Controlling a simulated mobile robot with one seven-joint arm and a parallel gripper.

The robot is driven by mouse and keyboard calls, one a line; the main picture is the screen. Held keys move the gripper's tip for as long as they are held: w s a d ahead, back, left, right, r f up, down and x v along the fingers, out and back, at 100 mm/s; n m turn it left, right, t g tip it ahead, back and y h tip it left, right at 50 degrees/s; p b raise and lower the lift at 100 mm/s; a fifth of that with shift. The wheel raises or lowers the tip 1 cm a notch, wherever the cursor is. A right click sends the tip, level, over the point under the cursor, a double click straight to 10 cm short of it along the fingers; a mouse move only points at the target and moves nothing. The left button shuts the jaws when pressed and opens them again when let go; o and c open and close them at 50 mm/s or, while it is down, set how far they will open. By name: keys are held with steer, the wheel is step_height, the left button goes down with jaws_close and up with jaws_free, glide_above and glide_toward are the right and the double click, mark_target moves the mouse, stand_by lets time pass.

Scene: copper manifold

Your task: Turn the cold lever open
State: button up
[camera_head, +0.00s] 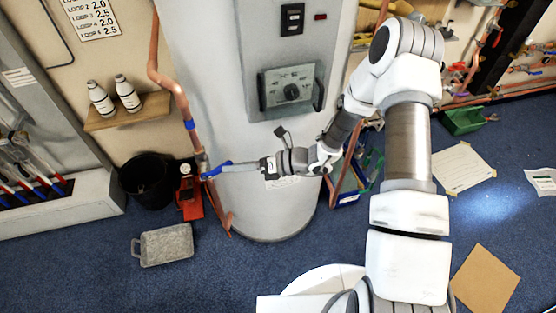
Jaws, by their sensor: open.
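The cold lever is a blue handle (214,170) on the copper pipe (190,125) at the left side of the tall white cylinder. It slants up to the right from the valve on the pipe. My gripper (228,168) reaches in from the right, pointing left, with its fingers at the lever's right end. The jaws are open. The picture is too small to tell whether the fingers touch the lever or lie around it.
The white cylinder (215,60) stands close behind my gripper. A red and black tool (189,196), a black bin (147,180) and a grey case (166,245) are on the floor below left. A wooden shelf (128,111) holds two bottles. Blue carpet in front is mostly clear.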

steer(key=p+v, duration=0.1)
steer(key=v, duration=1.2)
steer(key=shift+s+d+f, duration=0.1)
steer(key=shift+c, duration=0.2)
